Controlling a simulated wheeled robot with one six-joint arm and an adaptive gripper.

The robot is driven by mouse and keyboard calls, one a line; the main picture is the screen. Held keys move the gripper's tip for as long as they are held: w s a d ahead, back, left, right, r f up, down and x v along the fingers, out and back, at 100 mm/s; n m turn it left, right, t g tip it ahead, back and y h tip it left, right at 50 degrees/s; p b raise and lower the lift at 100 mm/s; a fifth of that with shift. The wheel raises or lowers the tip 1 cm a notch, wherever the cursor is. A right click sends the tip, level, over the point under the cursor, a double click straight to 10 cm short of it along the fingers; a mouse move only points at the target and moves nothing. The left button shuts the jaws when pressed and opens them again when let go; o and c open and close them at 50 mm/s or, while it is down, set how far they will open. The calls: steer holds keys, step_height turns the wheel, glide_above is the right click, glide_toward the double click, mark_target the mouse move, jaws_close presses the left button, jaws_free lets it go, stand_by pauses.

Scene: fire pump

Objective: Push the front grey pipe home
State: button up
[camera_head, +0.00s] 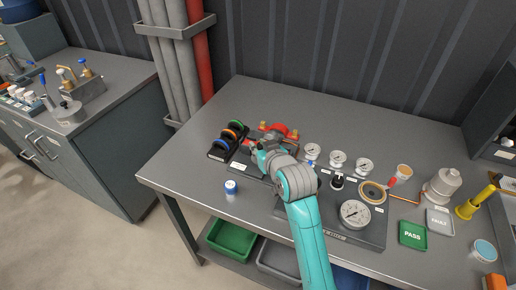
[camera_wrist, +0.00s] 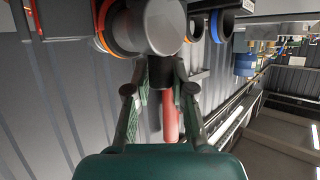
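In the wrist view, a grey pipe (camera_wrist: 165,24) with a round end face shows at the top, just beyond my fingertips. An orange ring (camera_wrist: 105,28) sits beside it to the left. My gripper (camera_wrist: 160,76) points at the pipe's underside in the picture. Its two fingers stand apart with a short dark cylinder between their tips. I cannot tell whether the fingers grip it. My wrist hides most of the pipe area there, so I cannot tell how far the pipe is seated.
A black rack with green, orange and blue rings (camera_head: 228,138) stands left of my gripper. Pressure gauges (camera_head: 337,158) and a panel lie to the right. The bench's back left is clear.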

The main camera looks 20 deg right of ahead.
steer(key=o, duration=0.4)
steer(key=shift+w+d, duration=0.1)
steer(key=shift+d, duration=0.05)
steer(key=shift+c, duration=0.2)
steer(key=v, duration=1.2)
